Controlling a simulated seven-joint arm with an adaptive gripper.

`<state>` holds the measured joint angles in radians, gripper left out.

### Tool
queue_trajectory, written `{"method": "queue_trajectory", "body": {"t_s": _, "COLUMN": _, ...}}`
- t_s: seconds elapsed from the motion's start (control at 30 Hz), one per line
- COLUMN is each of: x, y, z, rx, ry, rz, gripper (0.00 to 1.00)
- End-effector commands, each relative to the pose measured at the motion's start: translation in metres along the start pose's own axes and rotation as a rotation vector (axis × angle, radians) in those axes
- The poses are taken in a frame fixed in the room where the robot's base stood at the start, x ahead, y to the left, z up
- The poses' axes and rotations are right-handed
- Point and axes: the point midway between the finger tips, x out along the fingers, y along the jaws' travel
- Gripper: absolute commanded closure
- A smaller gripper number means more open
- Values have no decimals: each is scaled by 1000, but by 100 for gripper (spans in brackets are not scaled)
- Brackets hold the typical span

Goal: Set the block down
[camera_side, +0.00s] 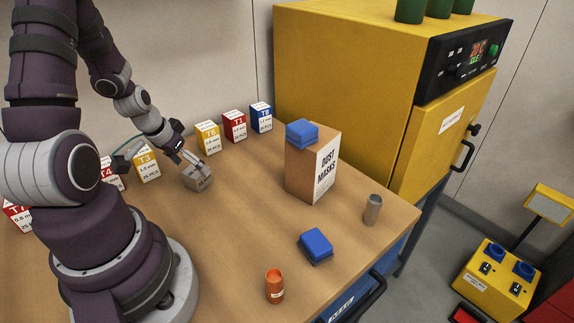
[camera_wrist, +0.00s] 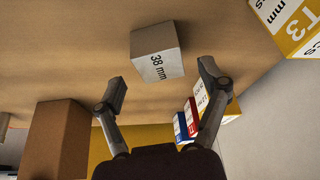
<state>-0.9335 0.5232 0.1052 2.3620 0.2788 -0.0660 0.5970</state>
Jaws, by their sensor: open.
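A grey block (camera_side: 197,179) sits flat on the wooden table (camera_side: 225,260), left of the middle in the side view. In the wrist view the block (camera_wrist: 157,55) shows "38 mm" on one face and lies beyond the fingertips, in the gap between them. My gripper (camera_side: 190,160) is at the top of the block in the side view; whether it touches is hard to tell. In the wrist view my gripper (camera_wrist: 164,84) is open, with a finger on each side and nothing held between them.
A dust masks box (camera_side: 312,172) bears a blue block (camera_side: 302,132). Another blue block (camera_side: 316,245), an orange cup (camera_side: 274,287) and a grey cylinder (camera_side: 373,209) stand toward the front right. Small labelled boxes (camera_side: 207,137) line the back. A yellow oven (camera_side: 345,80) stands behind.

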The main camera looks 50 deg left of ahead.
Motion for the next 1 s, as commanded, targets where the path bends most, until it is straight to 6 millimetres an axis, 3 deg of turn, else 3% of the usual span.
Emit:
{"method": "queue_trajectory", "body": {"t_s": 0.3, "x": -64, "y": -1, "z": -2, "rx": 0, "ry": 7, "rz": -5, "gripper": 26}}
{"method": "queue_trajectory", "body": {"t_s": 0.63, "x": -97, "y": 6, "z": -4, "rx": 19, "ry": 4, "rz": 6, "gripper": 26}}
{"method": "queue_trajectory", "body": {"t_s": 0.73, "x": -110, "y": 39, "z": -18, "rx": 106, "ry": 17, "rz": 36, "gripper": 26}}
{"method": "queue_trajectory", "body": {"t_s": 0.8, "x": -126, "y": 73, "z": -25, "rx": 184, "ry": 29, "rz": 64, "gripper": 26}}
{"method": "queue_trajectory", "body": {"t_s": 0.9, "x": -151, "y": 117, "z": -22, "rx": 275, "ry": 55, "rz": 103, "gripper": 26}}
{"method": "queue_trajectory", "body": {"t_s": 1.0, "x": -173, "y": 147, "z": -11, "rx": 333, "ry": 82, "rz": 140, "gripper": 26}}
